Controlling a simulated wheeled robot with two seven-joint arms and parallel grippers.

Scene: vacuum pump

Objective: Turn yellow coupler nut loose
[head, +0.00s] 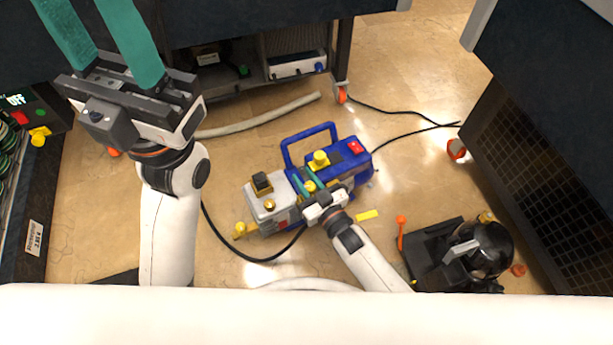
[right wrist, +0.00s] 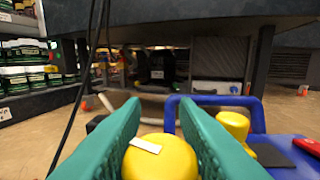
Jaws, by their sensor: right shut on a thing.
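The vacuum pump has a blue motor body with a handle (head: 284,153) and a grey front part (head: 268,205), and it sits on the floor. The yellow coupler nut (head: 310,186) is on the pump's top, near where blue meets grey. It also shows in the right wrist view (right wrist: 160,160), rounded, with a white mark on top. My right gripper (head: 305,181) is shut on this nut, with one teal finger on each side. My left gripper (head: 95,30) is raised at upper left, its teal fingers apart and empty; their tips may be cut off by the frame.
A second yellow knob (head: 320,158) stands close by on the pump. A black hose (head: 255,260) and a pale hose (head: 260,118) lie on the floor. A black machine (head: 440,262) stands at lower right. A dark cabinet (head: 555,150) bounds the right side. Open floor surrounds the pump.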

